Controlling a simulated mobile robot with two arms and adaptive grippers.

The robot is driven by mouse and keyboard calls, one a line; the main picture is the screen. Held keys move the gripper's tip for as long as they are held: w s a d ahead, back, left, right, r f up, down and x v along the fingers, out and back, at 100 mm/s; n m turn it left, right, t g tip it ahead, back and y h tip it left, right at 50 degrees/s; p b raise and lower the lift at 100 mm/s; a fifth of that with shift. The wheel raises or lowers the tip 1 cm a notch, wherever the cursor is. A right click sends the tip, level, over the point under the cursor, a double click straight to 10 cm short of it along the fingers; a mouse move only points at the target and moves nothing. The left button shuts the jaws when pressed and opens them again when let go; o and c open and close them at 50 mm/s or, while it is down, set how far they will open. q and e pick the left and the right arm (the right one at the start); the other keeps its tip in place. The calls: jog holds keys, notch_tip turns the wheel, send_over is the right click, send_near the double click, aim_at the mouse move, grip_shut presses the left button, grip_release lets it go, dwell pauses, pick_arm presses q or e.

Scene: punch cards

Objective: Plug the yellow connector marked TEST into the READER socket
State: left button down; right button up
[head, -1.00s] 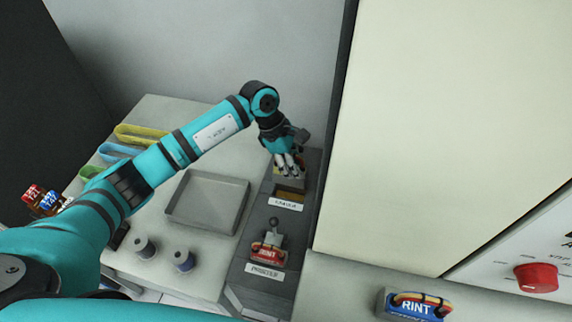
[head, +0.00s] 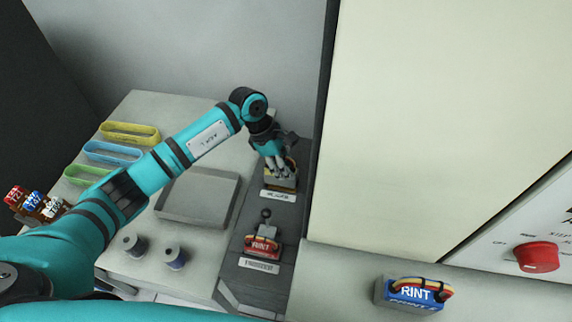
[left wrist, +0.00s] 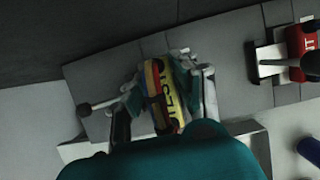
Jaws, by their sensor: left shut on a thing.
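The yellow connector (left wrist: 170,92) is between the fingers of my left gripper (left wrist: 165,88) in the left wrist view, its lettering partly readable and sideways. In the head view my left gripper (head: 280,171) is shut on it at the READER socket, just behind the READER label (head: 279,196). The yellow connector (head: 285,183) shows there only in part, below the fingertips. It is at or in the socket; the socket opening is hidden, so I cannot tell how deep it sits. My right gripper is not in view.
A red PRINT connector (head: 263,246) sits in the front socket with a lever (head: 265,214) behind it. An empty grey tray (head: 160,212) and spools (head: 175,258) are left. A tall cream cabinet (head: 430,120) stands close on the right.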

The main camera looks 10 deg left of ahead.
pick_arm(q)
jog(key=shift+b, duration=0.6)
dwell(1.3)
jog(key=shift+f+b, duration=2.3)
jog(key=shift+b, duration=0.55)
dwell(1.6)
jog(key=c, duration=1)
grip_release()
jog(key=shift+r, duration=0.1)
jog(key=v, duration=1.2)
jog(key=shift+s, duration=0.1)
